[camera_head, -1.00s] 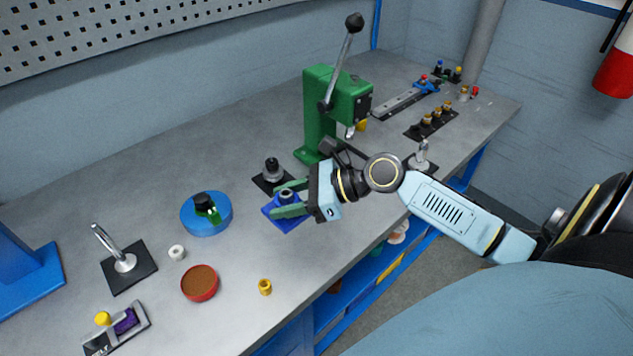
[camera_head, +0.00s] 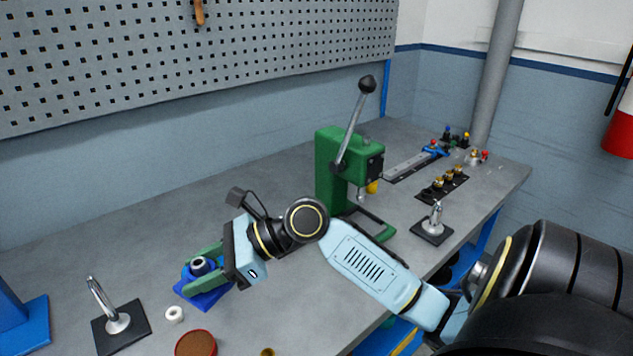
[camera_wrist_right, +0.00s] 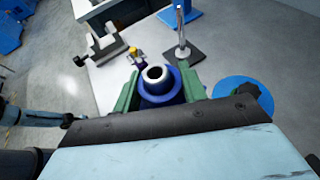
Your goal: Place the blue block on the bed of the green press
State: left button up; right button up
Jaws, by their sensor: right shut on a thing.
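In the right wrist view the block (camera_wrist_right: 160,97) shows as a round blue body between the green fingers (camera_wrist_right: 160,90). The green press (camera_head: 328,168) stands to the right, farther back on the bench. Its bed (camera_head: 378,228) is partly hidden by my arm, and its lever points up. The gripper is well left of the bed. My left gripper is not seen.
A metal post on a black plate (camera_head: 104,338), a white ring (camera_head: 174,314) and a red-rimmed bowl (camera_head: 181,350) are near the block. A blue disc (camera_wrist_right: 245,88) lies beside it. Another post on a plate (camera_head: 432,237) stands right of the press. Bench is clear behind my gripper.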

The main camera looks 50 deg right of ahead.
aim_at(358, 224)
jog(key=u, duration=1.15)
jog(key=k, duration=2.25)
jog(key=z, duration=1.05)
jog(key=i, duration=0.95)
